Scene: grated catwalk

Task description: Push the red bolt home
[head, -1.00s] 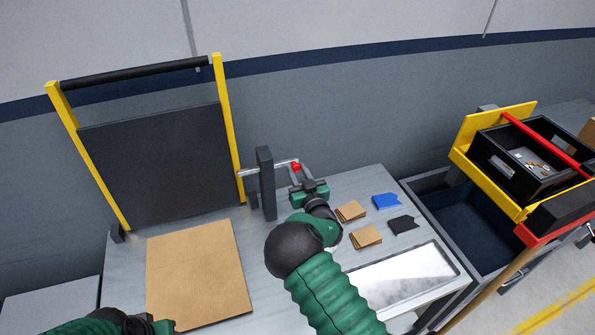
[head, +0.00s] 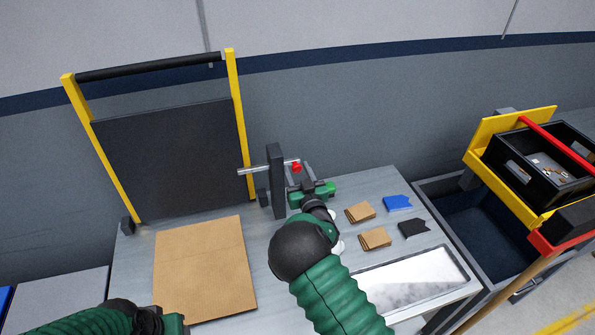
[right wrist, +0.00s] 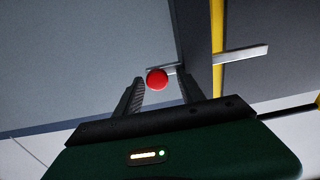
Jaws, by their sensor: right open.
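The bolt is a grey rod (head: 254,169) with a red knob (head: 296,167), running through a dark upright block (head: 275,182). Its far end reaches left past the yellow upright (head: 238,130) of the dark panel; I cannot tell if it passes through it. My right gripper (head: 302,178) is open at the knob, right of the block. In the right wrist view the red knob (right wrist: 157,79) shows between the two parted fingers, with gaps visible; I cannot tell if anything touches. My left gripper (head: 168,325) is cut off at the bottom edge, its fingers unseen.
A brown board (head: 203,268) lies on the grey bench (head: 135,265). Brown pads (head: 374,238), a blue piece (head: 398,203) and a black piece (head: 412,228) lie right of my arm, near a pale tray (head: 412,284). A black bin (head: 535,165) stands at the right.

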